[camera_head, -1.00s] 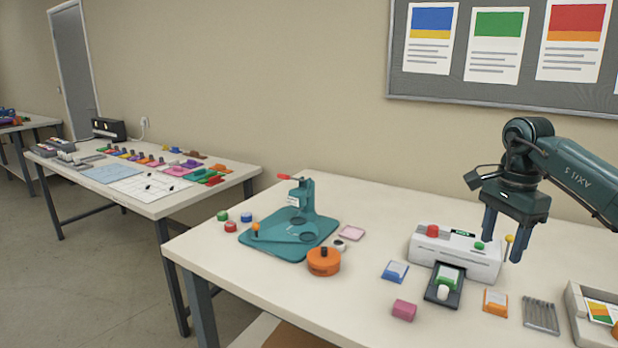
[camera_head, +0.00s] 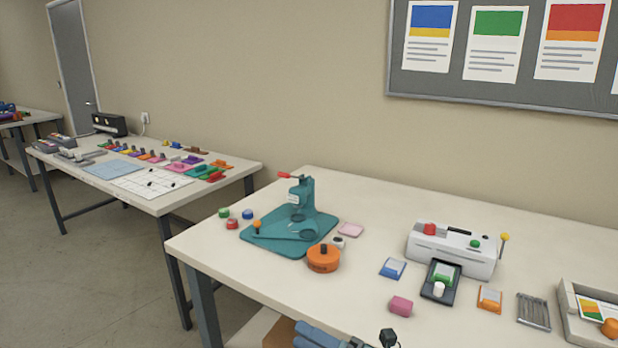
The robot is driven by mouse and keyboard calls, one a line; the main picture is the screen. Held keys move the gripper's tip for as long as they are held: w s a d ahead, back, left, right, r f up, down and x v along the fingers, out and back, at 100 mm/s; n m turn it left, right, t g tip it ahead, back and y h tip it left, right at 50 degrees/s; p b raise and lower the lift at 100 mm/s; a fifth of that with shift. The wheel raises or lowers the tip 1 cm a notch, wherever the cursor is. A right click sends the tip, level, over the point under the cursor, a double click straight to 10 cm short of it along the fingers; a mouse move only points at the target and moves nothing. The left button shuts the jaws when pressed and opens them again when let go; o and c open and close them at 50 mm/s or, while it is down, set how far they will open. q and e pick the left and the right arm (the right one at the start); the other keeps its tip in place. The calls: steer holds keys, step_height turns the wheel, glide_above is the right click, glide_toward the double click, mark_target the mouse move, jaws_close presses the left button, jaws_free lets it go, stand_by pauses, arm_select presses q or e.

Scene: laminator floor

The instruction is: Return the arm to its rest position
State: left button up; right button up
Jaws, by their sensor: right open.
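My right gripper (camera_head: 308,335) shows only in part at the bottom edge of the head view, low in front of the table's front edge. Its two blue-grey fingers point left and are apart, with nothing seen between them. A dark part of my right wrist (camera_head: 388,338) shows beside it. The rest of the right arm is out of the picture. My left gripper is not in view.
The near table (camera_head: 220,262) holds a teal press (camera_head: 303,212), an orange round tool (camera_head: 323,260), a white laminator (camera_head: 450,248), a pink block (camera_head: 400,306) and a tray (camera_head: 568,312) at right. A brown box (camera_head: 282,332) is under the table. The air above the table is clear.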

steer(key=s+d+f+m+h, duration=0.4)
steer(key=s+f+m+h, duration=0.1)
steer(key=m, duration=0.5)
steer(key=s+d+f+m+t+h+p, duration=0.1)
steer(key=s+d+f+m+h, duration=0.4)
steer(key=m, duration=0.5)
steer(key=s+d+f+m+h, duration=0.5)
steer(key=f+m, duration=0.3)
steer(key=m, duration=0.3)
steer(key=shift+s+f, duration=0.15)
steer(key=shift+s, duration=0.75)
